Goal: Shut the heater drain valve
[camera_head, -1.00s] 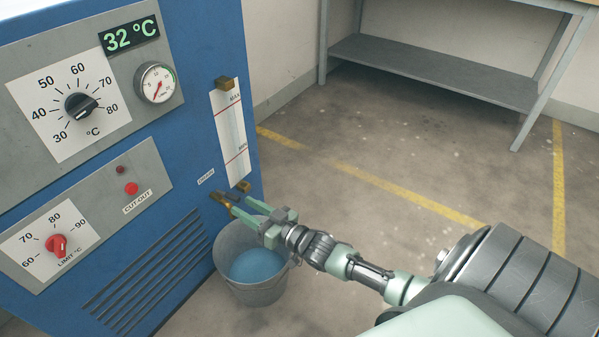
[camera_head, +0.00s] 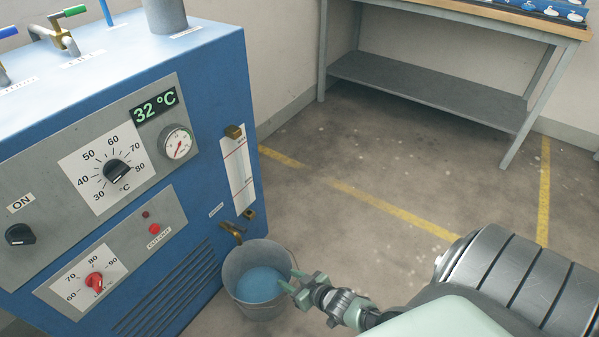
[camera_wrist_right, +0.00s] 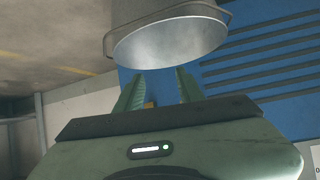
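The drain valve (camera_head: 232,231) is a small brass tap low on the blue heater (camera_head: 208,165), near its front right corner. It juts out above a metal bucket (camera_head: 238,291). I cannot tell from its small handle whether it is open or shut. My right gripper (camera_head: 289,279) is at the bucket's right side, clear of the valve, with its fingers apart. In the right wrist view the fingers (camera_wrist_right: 160,76) are spread with nothing held, and a small brass piece (camera_wrist_right: 149,104) shows behind them. My left gripper is not in view.
The bucket holds bluish water (camera_head: 260,284). A brass-ended level gauge (camera_head: 238,172) is above the valve. A workbench (camera_head: 430,85) stands behind; the floor between is clear.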

